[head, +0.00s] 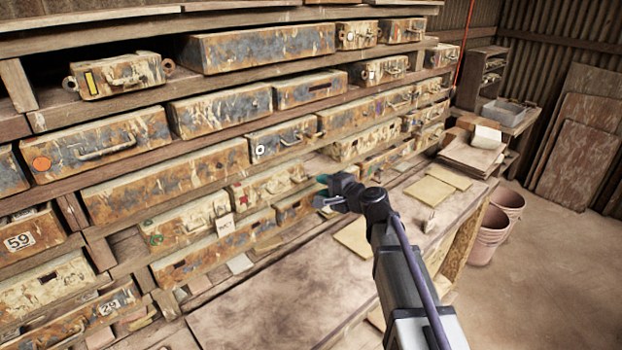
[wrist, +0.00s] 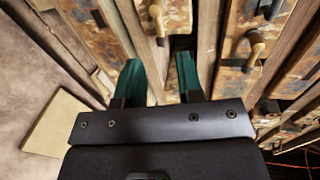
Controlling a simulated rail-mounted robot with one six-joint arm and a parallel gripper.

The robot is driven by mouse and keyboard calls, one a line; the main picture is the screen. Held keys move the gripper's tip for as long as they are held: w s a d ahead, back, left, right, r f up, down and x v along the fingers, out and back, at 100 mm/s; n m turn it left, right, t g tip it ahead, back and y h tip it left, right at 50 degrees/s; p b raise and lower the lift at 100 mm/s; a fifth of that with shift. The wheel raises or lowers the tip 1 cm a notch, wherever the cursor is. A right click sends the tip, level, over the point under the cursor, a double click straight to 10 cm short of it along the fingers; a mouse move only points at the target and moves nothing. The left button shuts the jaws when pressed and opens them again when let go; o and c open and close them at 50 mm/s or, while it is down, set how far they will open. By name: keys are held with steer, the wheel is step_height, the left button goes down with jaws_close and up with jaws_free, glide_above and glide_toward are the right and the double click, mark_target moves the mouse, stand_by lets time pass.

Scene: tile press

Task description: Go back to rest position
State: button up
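My gripper (head: 320,191) is in front of the lower right part of the drawer rack, above the back of the wooden bench (head: 285,300). In the wrist view my gripper (wrist: 159,65) has its two green fingers apart. Nothing shows between them except the drawer fronts and wood beyond. My arm reaches up from the lower right of the head view. The rack's rusty metal drawers (head: 255,46) fill the left and middle of the head view. Whether the fingers touch any drawer cannot be told.
Flat tan sheets (head: 429,191) lie on the bench, with a stack of boards (head: 472,155) behind. Pink buckets (head: 488,236) stand on the floor to the right. Brown panels (head: 578,150) lean on the corrugated wall.

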steer(key=shift+v, duration=1.1)
steer(key=s+d+f+n+g+h, duration=0.2)
steer(key=s+f+n+g+h, duration=0.2)
steer(key=s+f+n+g, duration=0.65)
steer(key=s+d+f+h, duration=0.2)
steer(key=s+d, duration=0.3)
steer(key=s, duration=0.3)
steer(key=s+d+f+g+h, duration=0.1)
steer(key=s+d+h, duration=0.3)
steer(key=s, duration=0.4)
steer(key=shift+s+d+f+m+h+b, duration=0.3)
steer(key=shift+s+d+f+m+b, duration=0.1)
steer(key=shift+d+f, duration=0.3)
